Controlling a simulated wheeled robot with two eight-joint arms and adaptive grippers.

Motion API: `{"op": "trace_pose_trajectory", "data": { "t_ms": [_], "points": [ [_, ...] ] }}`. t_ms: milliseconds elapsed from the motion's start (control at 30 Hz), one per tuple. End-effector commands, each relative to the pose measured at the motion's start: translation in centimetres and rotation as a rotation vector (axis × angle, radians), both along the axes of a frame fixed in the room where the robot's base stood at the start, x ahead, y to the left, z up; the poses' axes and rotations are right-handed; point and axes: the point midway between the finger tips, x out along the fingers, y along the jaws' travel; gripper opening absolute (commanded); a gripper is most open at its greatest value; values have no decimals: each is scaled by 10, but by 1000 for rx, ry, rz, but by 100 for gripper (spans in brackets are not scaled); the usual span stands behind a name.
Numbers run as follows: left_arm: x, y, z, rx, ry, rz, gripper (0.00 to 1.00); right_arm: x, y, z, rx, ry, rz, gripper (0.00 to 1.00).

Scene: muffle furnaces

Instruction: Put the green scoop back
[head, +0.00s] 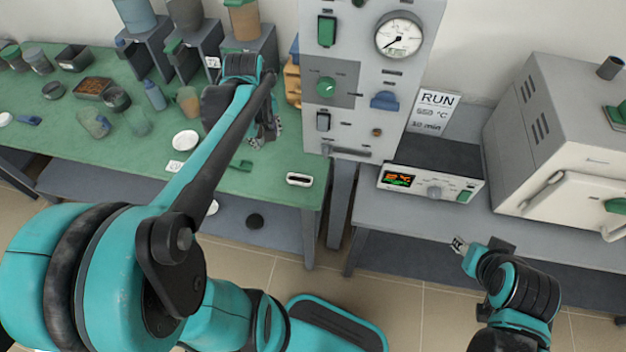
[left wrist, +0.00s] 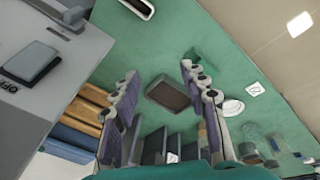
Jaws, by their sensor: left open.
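A small green scoop (head: 241,165) lies on the green bench top in the head view, just below and left of my left gripper. In the left wrist view a green piece that looks like the scoop (left wrist: 193,57) shows beside one finger, partly hidden by it. My left gripper (head: 267,132) is over the bench, apart from the scoop. Its fingers are spread in the left wrist view (left wrist: 158,72), with nothing between them but a dark rectangular tray (left wrist: 168,95) lower down. My right gripper (head: 478,244) is in front of the grey bench, its jaw opening unclear.
A white dish (head: 186,139), bottles and trays stand at left. Grey stands with containers (head: 249,50) are behind. A gauge panel (head: 365,75) rises at right, beside the furnace (head: 570,140).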

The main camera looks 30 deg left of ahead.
Motion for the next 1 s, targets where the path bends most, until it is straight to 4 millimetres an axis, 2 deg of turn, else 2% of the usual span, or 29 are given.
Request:
{"op": "trace_pose_trajectory", "data": {
  "t_ms": [33, 200, 300, 400, 600, 1000],
  "points": [
    [-8, -30, 6, 34, -32, -129, 44, 0, 0, 0, 0, 0, 0, 40],
    [-36, -107, 12, 167, -146, -549, 44, 0, 0, 0, 0, 0, 0, 40],
    [-53, -140, 9, 242, -207, -754, 44, 0, 0, 0, 0, 0, 0, 40],
    [-66, -163, 4, 304, -255, -906, 44, 0, 0, 0, 0, 0, 0, 40],
    [-77, -181, -1, 364, -300, -1041, 44, 0, 0, 0, 0, 0, 0, 40],
    [-77, -181, -1, 367, -302, -1046, 44, 0, 0, 0, 0, 0, 0, 40]
  ]
}}
